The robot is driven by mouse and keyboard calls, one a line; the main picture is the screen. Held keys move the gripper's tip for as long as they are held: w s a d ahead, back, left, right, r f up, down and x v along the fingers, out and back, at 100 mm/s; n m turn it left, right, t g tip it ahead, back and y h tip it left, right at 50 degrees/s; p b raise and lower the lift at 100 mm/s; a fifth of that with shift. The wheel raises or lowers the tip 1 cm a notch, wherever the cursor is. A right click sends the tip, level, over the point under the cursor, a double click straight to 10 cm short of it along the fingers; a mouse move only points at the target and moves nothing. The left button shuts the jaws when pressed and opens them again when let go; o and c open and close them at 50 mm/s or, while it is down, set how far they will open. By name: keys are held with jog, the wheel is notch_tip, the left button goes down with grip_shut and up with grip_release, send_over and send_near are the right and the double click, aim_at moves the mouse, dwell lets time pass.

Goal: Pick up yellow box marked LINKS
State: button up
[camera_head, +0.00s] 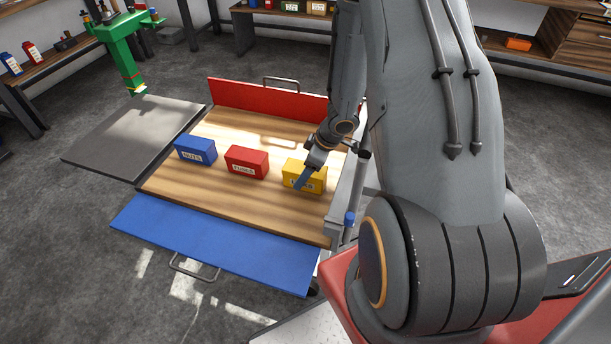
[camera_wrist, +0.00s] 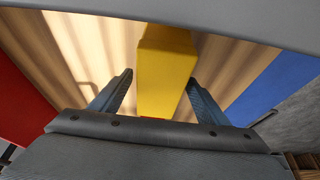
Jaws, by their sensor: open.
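The yellow box (camera_head: 314,171) stands on the wooden top of a cart at the right end of a row of boxes. Its label is mostly hidden behind my gripper (camera_head: 301,183), so I cannot read it. In the wrist view the yellow box (camera_wrist: 165,70) lies between the two blue fingers of my gripper (camera_wrist: 160,92), which are apart. A gap shows between the box and the left finger; the right finger is close to the box, and I cannot tell whether it touches.
A red box (camera_head: 246,161) and a blue box marked NUTS (camera_head: 195,149) stand left of the yellow box. The wooden top (camera_head: 225,205) is bare in front. A red panel (camera_head: 265,98) stands behind and a blue panel (camera_head: 215,245) lies in front.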

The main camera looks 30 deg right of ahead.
jog(key=c, duration=1.4)
jog(key=shift+c, duration=1)
jog(key=shift+r, duration=0.1)
